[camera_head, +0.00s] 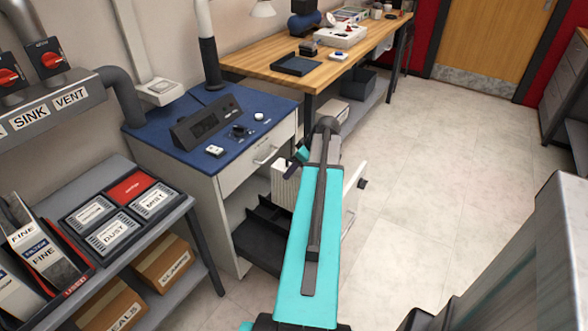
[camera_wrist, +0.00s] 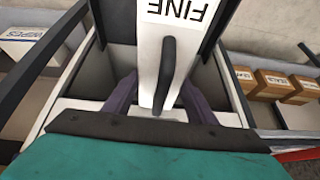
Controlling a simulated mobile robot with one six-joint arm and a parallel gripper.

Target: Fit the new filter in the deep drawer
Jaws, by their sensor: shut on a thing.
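The new filter (camera_wrist: 152,62) is a white slab with a FINE label and a dark strap handle. My gripper (camera_wrist: 157,104) is shut on it, with purple fingers on either side. In the head view the filter's pleated white side (camera_head: 284,186) shows beside my teal arm. The deep drawer (camera_head: 262,226) is pulled out of the blue-topped cabinet, with dark dividers inside. In the wrist view the filter is upright between the drawer's walls (camera_wrist: 238,92). Its lower end is hidden, so I cannot tell whether it is seated.
A grey shelf (camera_head: 187,207) at the left holds DUST and MIST filters in a rack, a red piece, and a bin (camera_head: 82,268) of FINE filters. Cardboard boxes (camera_head: 165,262) stand below. A wooden bench (camera_head: 330,68) is behind. The floor right of the drawer is clear.

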